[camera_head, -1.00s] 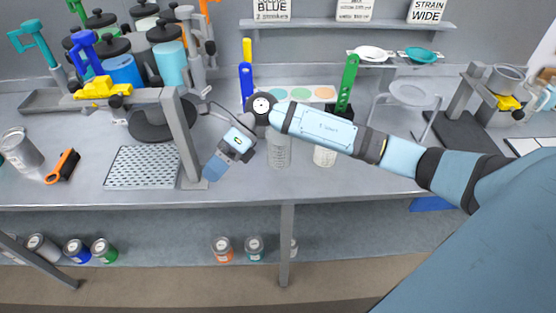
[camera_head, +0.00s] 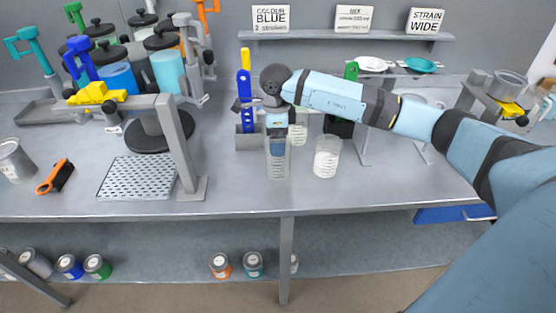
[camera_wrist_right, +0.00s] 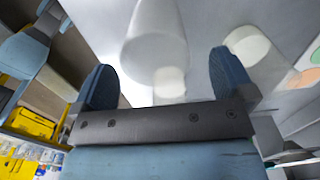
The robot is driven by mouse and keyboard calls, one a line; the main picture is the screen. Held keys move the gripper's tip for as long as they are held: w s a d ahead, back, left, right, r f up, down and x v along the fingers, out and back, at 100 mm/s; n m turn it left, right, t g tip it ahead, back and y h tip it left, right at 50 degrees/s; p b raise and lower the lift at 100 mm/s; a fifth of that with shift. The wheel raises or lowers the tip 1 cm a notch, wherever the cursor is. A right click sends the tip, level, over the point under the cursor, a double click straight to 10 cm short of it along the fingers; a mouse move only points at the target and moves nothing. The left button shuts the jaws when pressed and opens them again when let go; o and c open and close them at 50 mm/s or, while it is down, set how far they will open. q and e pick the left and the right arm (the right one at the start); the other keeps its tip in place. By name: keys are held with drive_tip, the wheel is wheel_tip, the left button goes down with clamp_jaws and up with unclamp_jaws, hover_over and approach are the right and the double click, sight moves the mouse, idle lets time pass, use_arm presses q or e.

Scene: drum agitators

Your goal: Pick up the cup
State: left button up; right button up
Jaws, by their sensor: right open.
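A clear graduated cup (camera_head: 278,168) stands upright near the middle of the bench. A second clear cup (camera_head: 327,158) stands to its right, and a third (camera_head: 299,130) is partly hidden behind my arm. My right gripper (camera_head: 277,137) points down at the first cup and overlaps its upper part; I cannot tell whether it touches. In the right wrist view, my right gripper (camera_wrist_right: 164,82) is open, its two blue fingers wide apart. A pale cup (camera_wrist_right: 153,50) shows beyond and between them, and another pale cup (camera_wrist_right: 246,46) lies by the right finger. My left gripper is out of view.
A grey stand post (camera_head: 178,145) and perforated tray (camera_head: 138,177) stand to the left. A holder with a blue and yellow tool (camera_head: 246,98) is close behind the gripper. The front bench strip is mostly clear. A wall shelf (camera_head: 350,38) carries signs.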

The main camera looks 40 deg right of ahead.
sight(278, 159)
drive_tip(key=f, duration=0.3)
drive_tip(key=f+p, duration=0.1)
drive_tip(key=f, duration=0.1)
drive_tip(key=shift+s+f, duration=0.35)
drive_tip(key=c, duration=0.7)
drive_tip(key=shift+c, duration=0.8)
